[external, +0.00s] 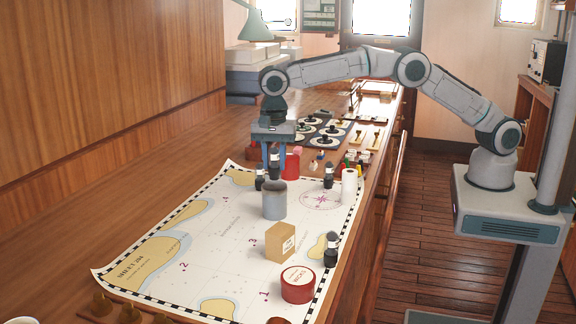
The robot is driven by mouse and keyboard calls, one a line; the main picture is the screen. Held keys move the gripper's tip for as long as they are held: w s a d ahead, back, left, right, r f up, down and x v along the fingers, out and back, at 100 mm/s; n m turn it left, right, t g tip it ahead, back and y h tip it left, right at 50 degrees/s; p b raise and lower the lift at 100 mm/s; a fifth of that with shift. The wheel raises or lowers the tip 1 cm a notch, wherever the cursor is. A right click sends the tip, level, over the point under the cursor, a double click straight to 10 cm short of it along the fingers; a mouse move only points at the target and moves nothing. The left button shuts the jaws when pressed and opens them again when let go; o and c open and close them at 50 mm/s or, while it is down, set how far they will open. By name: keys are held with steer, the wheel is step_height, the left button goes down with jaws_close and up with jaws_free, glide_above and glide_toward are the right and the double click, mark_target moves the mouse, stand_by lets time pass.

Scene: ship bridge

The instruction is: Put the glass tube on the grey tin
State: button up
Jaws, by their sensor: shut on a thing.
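The grey tin (274,204) stands upright on the chart, near its middle. My gripper (274,164) points straight down over the far part of the chart, with its blue fingers just above and behind the tin in the picture. I cannot tell whether the tube touches the tin.
The chart's left side is clear.

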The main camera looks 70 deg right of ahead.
steer(key=shift+f, duration=0.85)
steer(key=shift+f, duration=0.2)
steer(key=o, duration=1)
steer(key=shift+c, duration=0.2)
steer(key=shift+r, duration=0.1)
step_height(320, 180, up, 12)
steer(key=shift+r, duration=0.1)
